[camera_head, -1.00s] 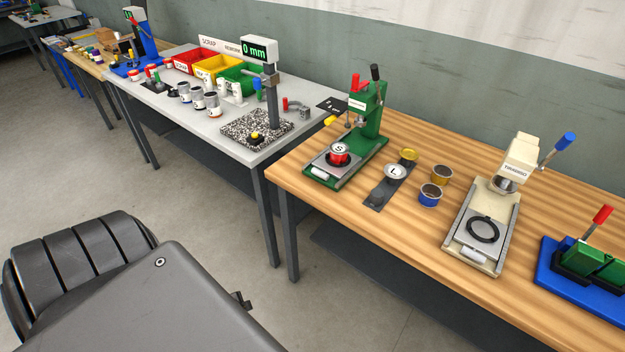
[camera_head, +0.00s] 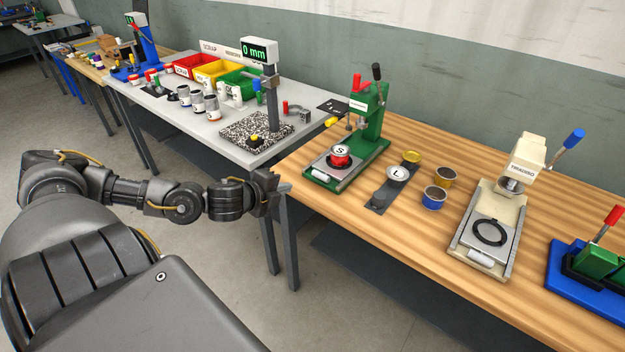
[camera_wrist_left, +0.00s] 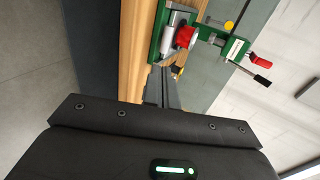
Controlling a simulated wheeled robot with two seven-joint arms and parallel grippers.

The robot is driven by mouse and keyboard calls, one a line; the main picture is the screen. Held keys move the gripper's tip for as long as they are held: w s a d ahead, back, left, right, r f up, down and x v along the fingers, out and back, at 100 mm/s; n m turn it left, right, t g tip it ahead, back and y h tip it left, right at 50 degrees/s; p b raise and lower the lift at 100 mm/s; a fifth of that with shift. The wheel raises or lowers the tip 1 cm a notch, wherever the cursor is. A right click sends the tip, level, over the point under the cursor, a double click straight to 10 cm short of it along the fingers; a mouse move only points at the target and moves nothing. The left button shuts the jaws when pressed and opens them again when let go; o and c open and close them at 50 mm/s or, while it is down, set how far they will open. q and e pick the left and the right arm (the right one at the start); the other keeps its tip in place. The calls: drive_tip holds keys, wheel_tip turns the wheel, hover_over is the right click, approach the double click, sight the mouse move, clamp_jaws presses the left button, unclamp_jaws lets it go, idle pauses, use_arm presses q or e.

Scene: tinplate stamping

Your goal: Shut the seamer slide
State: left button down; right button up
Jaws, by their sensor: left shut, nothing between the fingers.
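The green seamer (camera_head: 366,122) stands on the left end of the wooden table; it also shows in the wrist view (camera_wrist_left: 240,52). Its grey slide (camera_head: 323,167) sticks out at the front of its base and ends in a pale round handle (camera_head: 319,174). In the wrist view the handle (camera_wrist_left: 170,45) is in front of the red can. The red can (camera_head: 341,161), with a lid marked S, stands on the slide. My left gripper (camera_head: 284,188) is shut and empty, at the table's left edge, left of the handle and apart from it. My right gripper is out of view.
A dark strip (camera_head: 377,200) with a lid marked L and two open cans (camera_head: 433,198) stand right of the seamer. A cream machine (camera_head: 485,244) is further right. A grey table (camera_head: 205,131) with a height gauge (camera_head: 272,105) is at left. The wood before the seamer is clear.

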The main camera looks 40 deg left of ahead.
sight(319, 177)
use_arm(q)
drive_tip(key=p+x, duration=0.1)
drive_tip(key=x, duration=0.3)
drive_tip(key=p+x, duration=0.1)
drive_tip(key=x, duration=0.8)
drive_tip(key=shift+w+r+p, duration=0.15)
drive_tip(key=shift+r+p, duration=0.25)
drive_tip(key=shift+r, duration=0.05)
drive_tip(key=shift+w+f, duration=0.15)
drive_tip(key=shift+w, duration=0.15)
